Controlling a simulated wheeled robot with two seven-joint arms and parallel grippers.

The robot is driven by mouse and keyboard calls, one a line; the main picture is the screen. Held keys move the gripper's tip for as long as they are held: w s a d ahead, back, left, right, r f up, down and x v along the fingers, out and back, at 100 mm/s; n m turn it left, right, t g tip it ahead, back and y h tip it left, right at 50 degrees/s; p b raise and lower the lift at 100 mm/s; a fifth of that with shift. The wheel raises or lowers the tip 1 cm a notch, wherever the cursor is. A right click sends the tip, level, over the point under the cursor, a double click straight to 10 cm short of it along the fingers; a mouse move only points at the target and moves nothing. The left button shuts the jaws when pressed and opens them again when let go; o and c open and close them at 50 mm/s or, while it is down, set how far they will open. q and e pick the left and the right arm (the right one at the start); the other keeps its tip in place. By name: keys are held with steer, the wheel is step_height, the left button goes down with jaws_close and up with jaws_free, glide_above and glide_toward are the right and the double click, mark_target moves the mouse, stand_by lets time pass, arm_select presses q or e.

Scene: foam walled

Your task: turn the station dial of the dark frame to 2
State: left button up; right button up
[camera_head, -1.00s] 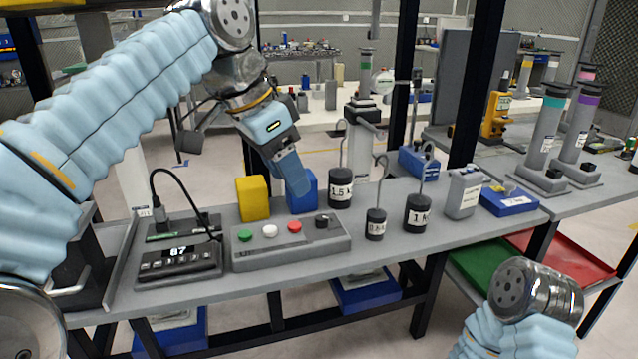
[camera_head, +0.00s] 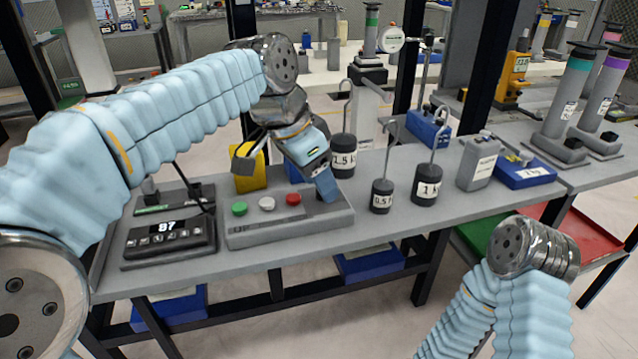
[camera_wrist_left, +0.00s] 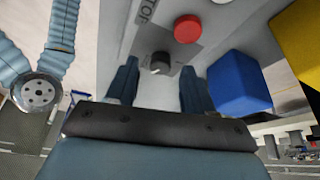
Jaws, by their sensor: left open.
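The grey control box (camera_head: 285,234) lies on the workbench and carries green, white and red buttons in a row. Its dial is hidden behind my left gripper (camera_head: 328,188) in the head view. In the left wrist view the dial (camera_wrist_left: 160,66) is a small dark round knob with a pale mark, beside the red button (camera_wrist_left: 187,29). I cannot read any numbers around it. My left gripper (camera_wrist_left: 158,88) is open, one finger on each side of the dial in that picture. I cannot tell whether they touch it. My right gripper is out of view.
A blue block (camera_wrist_left: 238,85) stands close by the left gripper, with a yellow block (camera_head: 249,170) beside it. Black hook weights (camera_head: 382,195) stand to the right.

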arm_select(q)
steer(key=shift+w+d+f, duration=0.1)
steer(key=shift+d+f, duration=0.05)
steer(key=shift+f, duration=0.35)
jaws_close()
steer(key=shift+n, duration=0.4)
steer(key=n, duration=0.2)
steer(key=n+t+y, duration=0.1)
steer(key=n, duration=0.1)
steer(key=shift+d+n+y, duration=0.15)
steer(key=shift+n+y, duration=0.15)
steer(key=shift+n, duration=0.1)
steer(key=n+y, duration=0.1)
steer(key=n, duration=0.2)
steer(key=n+t+y, duration=0.1)
steer(key=n, duration=0.1)
steer(key=shift+s+d+n+p, duration=0.2)
steer(key=shift+n+p, duration=0.2)
steer(key=shift+n, duration=0.3)
